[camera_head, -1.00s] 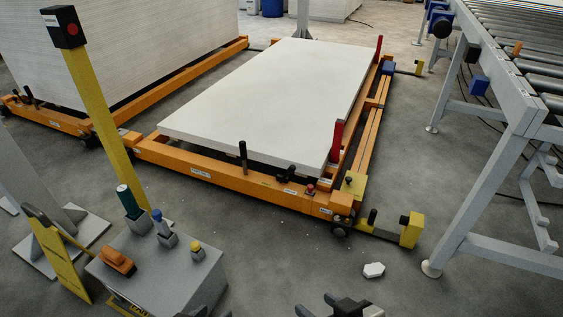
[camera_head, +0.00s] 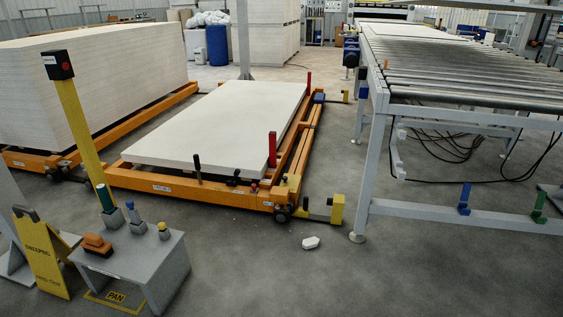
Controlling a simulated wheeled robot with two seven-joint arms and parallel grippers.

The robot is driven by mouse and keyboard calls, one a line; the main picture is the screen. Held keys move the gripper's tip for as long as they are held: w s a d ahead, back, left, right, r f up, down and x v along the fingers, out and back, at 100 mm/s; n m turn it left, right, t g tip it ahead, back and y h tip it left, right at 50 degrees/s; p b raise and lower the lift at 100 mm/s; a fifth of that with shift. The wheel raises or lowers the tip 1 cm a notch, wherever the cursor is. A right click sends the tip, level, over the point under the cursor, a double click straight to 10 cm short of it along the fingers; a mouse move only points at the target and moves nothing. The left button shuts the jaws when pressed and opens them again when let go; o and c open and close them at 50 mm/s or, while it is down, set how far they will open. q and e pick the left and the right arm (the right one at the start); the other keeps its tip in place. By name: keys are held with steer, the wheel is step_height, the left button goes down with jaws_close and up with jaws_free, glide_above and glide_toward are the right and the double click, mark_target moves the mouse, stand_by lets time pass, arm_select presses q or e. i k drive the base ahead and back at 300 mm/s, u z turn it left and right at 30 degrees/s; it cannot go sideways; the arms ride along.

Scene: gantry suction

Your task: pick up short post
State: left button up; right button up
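Three posts in grey holders stand upright on a small grey stand (camera_head: 125,262) at the lower left. The shortest is the yellow-topped post (camera_head: 163,229) at the right. A blue-topped post (camera_head: 132,212) is in the middle, and a taller green post (camera_head: 105,197) is at the left. An orange block (camera_head: 96,243) lies on the stand's near left part. Neither of my grippers is in view.
A yellow folding sign (camera_head: 42,255) stands left of the stand. A yellow pole (camera_head: 82,130) rises behind it. An orange cart (camera_head: 180,186) carries a white board (camera_head: 215,125). A roller conveyor (camera_head: 450,85) is at right. A white chunk (camera_head: 311,242) lies on otherwise clear floor.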

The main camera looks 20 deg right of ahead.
mark_target(272, 135)
steer(key=z, duration=0.7)
steer(key=i, duration=2.25)
steer(key=u, duration=1.4)
steer(key=i, duration=0.85)
steer(key=u, duration=0.1)
